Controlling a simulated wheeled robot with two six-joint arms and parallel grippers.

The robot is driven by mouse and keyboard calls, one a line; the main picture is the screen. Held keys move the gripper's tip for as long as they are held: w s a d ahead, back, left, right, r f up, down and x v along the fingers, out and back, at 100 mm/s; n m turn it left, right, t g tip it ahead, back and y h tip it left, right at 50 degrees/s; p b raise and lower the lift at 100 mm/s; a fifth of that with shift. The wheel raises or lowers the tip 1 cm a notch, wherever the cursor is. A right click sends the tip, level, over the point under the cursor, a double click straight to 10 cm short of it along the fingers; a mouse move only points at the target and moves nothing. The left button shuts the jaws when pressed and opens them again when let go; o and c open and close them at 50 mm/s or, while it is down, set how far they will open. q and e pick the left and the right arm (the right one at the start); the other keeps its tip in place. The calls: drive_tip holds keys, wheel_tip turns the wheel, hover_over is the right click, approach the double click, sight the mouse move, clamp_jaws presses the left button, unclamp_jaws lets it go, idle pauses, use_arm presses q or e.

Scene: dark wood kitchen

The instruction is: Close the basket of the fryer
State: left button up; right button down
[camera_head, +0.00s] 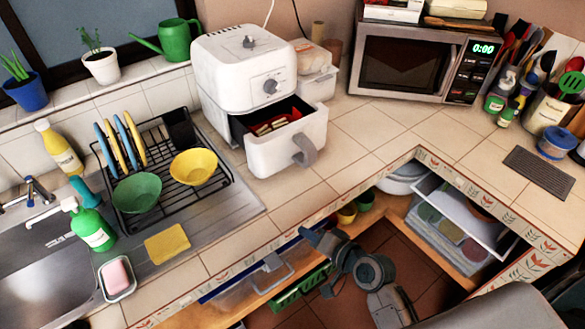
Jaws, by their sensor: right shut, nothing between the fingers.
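The white air fryer (228,75) stands on the tiled counter, with a dial on its front. Its basket (272,155) is pulled out toward the front right, so its dark inside shows. Red and pale pieces of food (275,125) lie in it. The grey basket handle (305,151) sticks out from the basket front. My right gripper (309,235) is shut and empty. It appears near the counter's front edge, below the handle in the picture and apart from it. My left gripper is not in view.
A dish rack (165,188) with bowls and plates stands left of the basket. A clear food container (315,85) stands behind the fryer's right side. A microwave (408,62) is at the back right. The counter right of the basket is clear. Open shelves (385,208) lie below the counter.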

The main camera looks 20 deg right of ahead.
drive_tip(key=w+d+r+m+t, duration=0.1)
drive_tip(key=w+r+m+t, duration=0.35)
drive_tip(key=r+m, duration=0.2)
drive_tip(key=p, duration=0.4)
approach(270, 160)
drive_tip(key=shift+h, duration=0.4)
drive_tip(key=x, duration=0.6)
drive_tip(key=shift+w+a+r, duration=0.1)
drive_tip(key=shift+a+r, duration=0.05)
drive_tip(key=shift+a, duration=0.05)
drive_tip(key=shift+w+a, duration=0.1)
drive_tip(key=shift+w, duration=0.15)
